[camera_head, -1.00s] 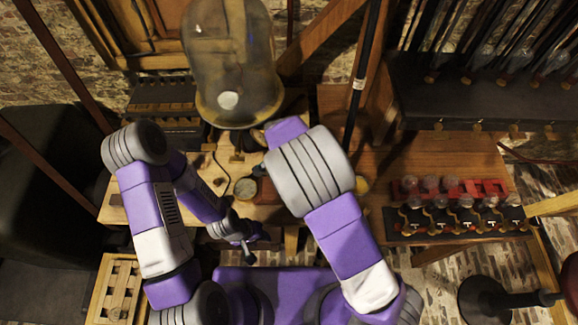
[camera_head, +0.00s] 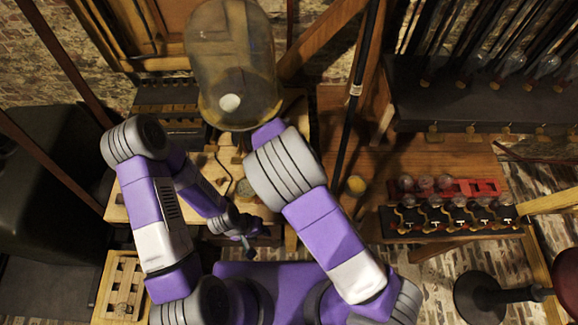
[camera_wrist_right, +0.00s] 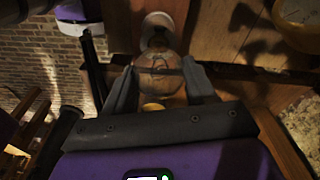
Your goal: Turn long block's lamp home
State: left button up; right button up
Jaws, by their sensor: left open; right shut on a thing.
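In the right wrist view, my right gripper (camera_wrist_right: 160,88) is shut on a round clear glass lamp (camera_wrist_right: 160,72), one finger on each side. A pale round piece (camera_wrist_right: 158,24) is at the lamp's far end; I cannot tell whether the lamp is seated in a socket. In the head view the right gripper and this lamp are hidden behind my right arm. My left gripper (camera_head: 246,243) is open and empty at the bench's front edge. Which piece is the long block is unclear; a long black block (camera_head: 398,228) with several lamps stands at the right.
A red rack (camera_head: 484,187) with several round lamps lies behind the black block. A large glass jar (camera_head: 232,60) stands at the back centre. A dark shelf (camera_head: 480,100) with glass pieces fills the back right.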

jog(key=shift+m, duration=0.3)
jog(key=m+p, duration=0.2)
jog(key=m, duration=0.1)
jog(key=shift+r, duration=0.1)
jog(key=shift+m+g+p, duration=0.4)
jog(key=shift+m+p, duration=0.2)
jog(key=shift+m, duration=0.7)
jog(key=o, duration=1.2)
jog(key=shift+o, duration=0.2)
